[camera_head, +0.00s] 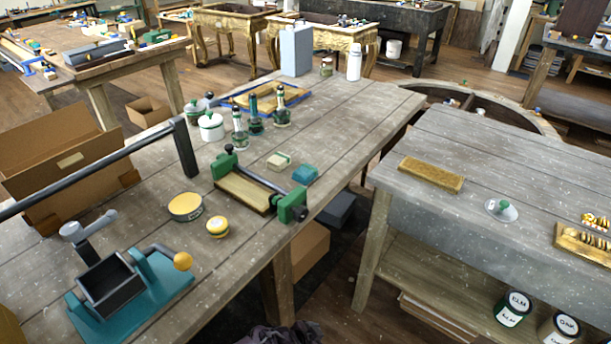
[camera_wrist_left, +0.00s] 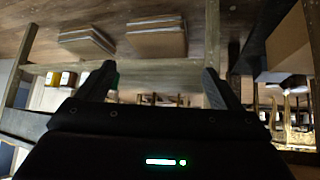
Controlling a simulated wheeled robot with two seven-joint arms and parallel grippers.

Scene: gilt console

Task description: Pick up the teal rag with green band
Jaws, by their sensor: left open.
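A small teal folded block (camera_head: 305,174), which looks like the teal rag, lies on the long wooden workbench (camera_head: 345,110), just beyond the green end of a clamp-like press. I cannot make out a green band on it. A cream folded piece (camera_head: 279,161) with a greenish edge lies beside it to the left. My left gripper (camera_wrist_left: 158,80) shows in the left wrist view with its two dark fingers wide apart and nothing between them. That view shows shelving and furniture, not the rag. My right gripper is not in view.
The green-ended press (camera_head: 245,190) lies close in front of the rag. Green-capped bottles (camera_head: 255,122) stand behind it. A yellow tin (camera_head: 186,206) and a teal vise-like tool (camera_head: 130,290) are nearer. A dark bar (camera_head: 95,170) crosses at left. Bench space right of the bottles is clear.

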